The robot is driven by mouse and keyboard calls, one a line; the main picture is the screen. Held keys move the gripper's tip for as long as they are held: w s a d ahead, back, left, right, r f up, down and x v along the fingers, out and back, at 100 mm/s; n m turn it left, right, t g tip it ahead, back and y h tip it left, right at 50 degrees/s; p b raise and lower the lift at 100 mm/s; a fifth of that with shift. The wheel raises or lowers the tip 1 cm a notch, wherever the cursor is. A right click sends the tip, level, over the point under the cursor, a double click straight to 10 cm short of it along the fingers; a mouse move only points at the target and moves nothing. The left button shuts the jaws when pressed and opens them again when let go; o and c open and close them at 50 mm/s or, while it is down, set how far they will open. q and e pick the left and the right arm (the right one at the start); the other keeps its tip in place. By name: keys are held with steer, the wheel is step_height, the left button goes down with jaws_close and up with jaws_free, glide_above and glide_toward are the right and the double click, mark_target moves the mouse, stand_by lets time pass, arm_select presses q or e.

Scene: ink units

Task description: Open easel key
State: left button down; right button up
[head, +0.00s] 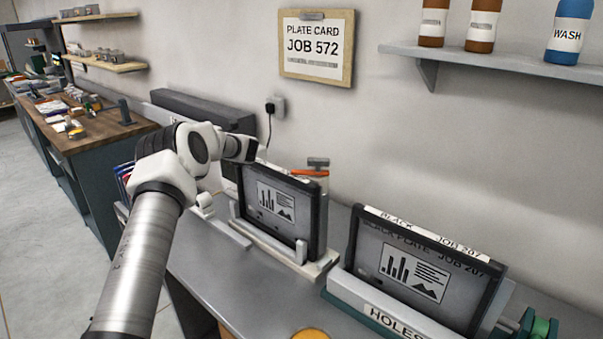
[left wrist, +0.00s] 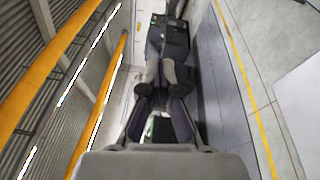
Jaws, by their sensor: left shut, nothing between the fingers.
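A black plate (head: 281,208) with a printed chart stands tilted back in a light easel stand (head: 262,243) on the grey bench. Behind its upper right corner is a fitting with an orange-red lever (head: 310,172) and a grey knob (head: 318,162); I cannot tell if this is the easel key. My left arm reaches in from the left, its wrist just above the plate's upper left corner. The fingers are not clear in the head view. In the left wrist view my left gripper (left wrist: 163,88) is shut and empty. My right gripper is not in view.
A second black plate (head: 418,270) stands at right in a holder marked HOLES (head: 392,314). A green roll (head: 540,328) is at the lower right. A shelf (head: 500,62) with bottles is above. Bare bench (head: 235,285) lies in front of the easel stand.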

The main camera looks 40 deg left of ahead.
arm_select(q)
steer(key=w+d+f+n+h, duration=0.1)
steer(key=d+f+n+h, duration=0.1)
steer(key=d+f+h, duration=0.6)
steer(key=t+h+b, duration=0.4)
steer(key=t+h, duration=0.2)
steer(key=h, duration=0.2)
glide_toward(302, 179)
steer(key=s+d+r, duration=0.3)
steer(key=s, duration=0.2)
steer(key=shift+n, duration=0.4)
steer(key=w+a+f+p, duration=0.1)
steer(key=w+f, duration=0.1)
steer(key=f, duration=0.1)
steer(key=w+a+f+p, duration=0.1)
steer(key=f+p, duration=0.1)
steer(key=f, duration=0.1)
steer(key=w+a+f+p, duration=0.1)
steer(key=w+a+f, duration=0.1)
steer(key=f, duration=0.1)
steer(key=shift+w+f, duration=0.1)
steer(key=shift+w, duration=0.2)
steer(key=shift+w+a+f, duration=0.1)
steer(key=shift+w, duration=0.05)
